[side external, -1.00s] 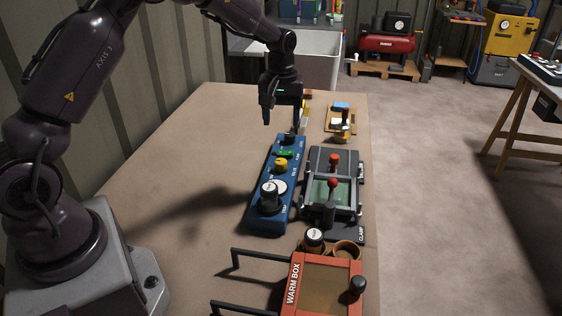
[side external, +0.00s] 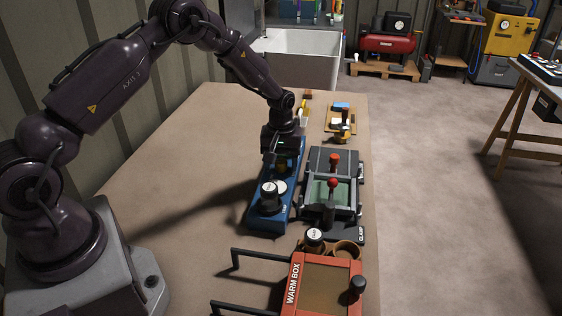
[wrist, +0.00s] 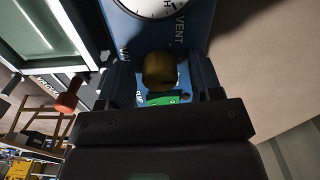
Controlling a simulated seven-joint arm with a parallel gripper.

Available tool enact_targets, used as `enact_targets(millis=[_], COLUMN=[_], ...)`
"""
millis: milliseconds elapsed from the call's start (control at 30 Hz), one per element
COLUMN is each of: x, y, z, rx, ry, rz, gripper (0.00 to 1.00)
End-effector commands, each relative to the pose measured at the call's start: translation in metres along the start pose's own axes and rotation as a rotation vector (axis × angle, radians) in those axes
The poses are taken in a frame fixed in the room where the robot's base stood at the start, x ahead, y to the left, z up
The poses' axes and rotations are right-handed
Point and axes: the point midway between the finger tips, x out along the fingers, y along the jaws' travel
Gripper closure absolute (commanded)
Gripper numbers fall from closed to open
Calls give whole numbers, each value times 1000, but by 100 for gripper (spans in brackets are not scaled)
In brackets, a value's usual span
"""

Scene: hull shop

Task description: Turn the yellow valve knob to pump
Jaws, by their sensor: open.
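The yellow valve knob (wrist: 160,70) is on the blue panel (wrist: 203,28). In the side view the knob (side external: 282,167) is partly hidden under my gripper (side external: 279,157). My gripper is open and low over the panel, pointing down. In the wrist view the knob lies between its two fingers, with a finger on either side; I cannot tell whether either touches it. The word VENT is readable beside the knob. Other panel lettering is partly covered by the fingers, and the knob's pointing direction is unclear.
A clamp frame with red-tipped levers (side external: 333,182) stands close on the right. The orange warm box (side external: 322,285) is in front. The bench at left is clear.

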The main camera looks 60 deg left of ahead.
Motion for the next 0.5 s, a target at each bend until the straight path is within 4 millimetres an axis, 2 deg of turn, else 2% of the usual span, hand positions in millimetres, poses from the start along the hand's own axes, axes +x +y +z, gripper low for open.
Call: enact_targets(millis=[167, 400, 500], x=[0, 0, 0], y=[0, 0, 0], z=[0, 0, 0], rx=[0, 0, 1], ry=[0, 0, 0], rz=[0, 0, 0], gripper=[41, 90, 90])
